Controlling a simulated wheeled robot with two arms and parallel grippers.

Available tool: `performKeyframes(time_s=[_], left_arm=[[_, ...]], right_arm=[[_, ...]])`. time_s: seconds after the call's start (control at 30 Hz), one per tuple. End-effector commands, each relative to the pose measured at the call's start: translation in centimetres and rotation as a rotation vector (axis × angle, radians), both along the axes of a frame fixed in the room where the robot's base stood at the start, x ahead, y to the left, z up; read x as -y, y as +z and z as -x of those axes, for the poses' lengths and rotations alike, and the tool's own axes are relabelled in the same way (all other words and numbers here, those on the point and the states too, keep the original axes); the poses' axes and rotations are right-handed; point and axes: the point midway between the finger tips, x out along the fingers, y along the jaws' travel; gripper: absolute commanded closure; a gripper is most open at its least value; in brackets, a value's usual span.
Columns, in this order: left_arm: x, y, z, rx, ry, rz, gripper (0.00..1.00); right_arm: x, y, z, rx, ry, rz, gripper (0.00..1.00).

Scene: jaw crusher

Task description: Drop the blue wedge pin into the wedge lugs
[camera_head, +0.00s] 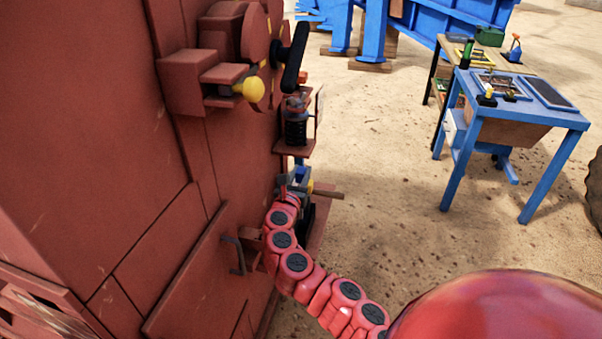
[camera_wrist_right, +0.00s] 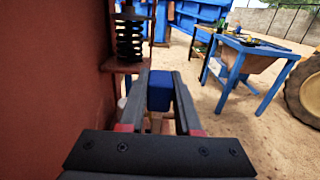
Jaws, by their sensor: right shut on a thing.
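The blue wedge pin (camera_wrist_right: 159,92) is between the two fingers of my right gripper (camera_wrist_right: 162,80) in the right wrist view, and the gripper is shut on it. In the head view my right gripper (camera_head: 299,180) is beside the red machine wall, below the spring, with a bit of the blue pin (camera_head: 302,173) showing. The pin's lower end is hidden by the gripper. I cannot clearly make out the wedge lugs; the gripper may cover them. My left gripper is not in view.
The red crusher body (camera_head: 110,130) fills the left. A black spring (camera_head: 296,122) on a bracket stands just above my right gripper, also in the wrist view (camera_wrist_right: 130,42). A blue workbench (camera_head: 500,112) with tools stands right. Open sandy ground (camera_head: 390,150) lies between.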

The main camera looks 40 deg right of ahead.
Motion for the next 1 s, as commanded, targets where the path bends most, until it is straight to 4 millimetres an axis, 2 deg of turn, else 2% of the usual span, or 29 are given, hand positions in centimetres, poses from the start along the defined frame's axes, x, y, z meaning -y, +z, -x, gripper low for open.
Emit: performKeyframes(time_s=[0.17,1.0], left_arm=[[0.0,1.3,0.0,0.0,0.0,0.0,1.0],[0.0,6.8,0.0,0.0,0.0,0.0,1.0]], right_arm=[[0.9,0.6,0.9,0.0,-0.002,0.004,1.0],[5.5,1.1,6.4,-0.001,-0.001,0.003,1.0]])
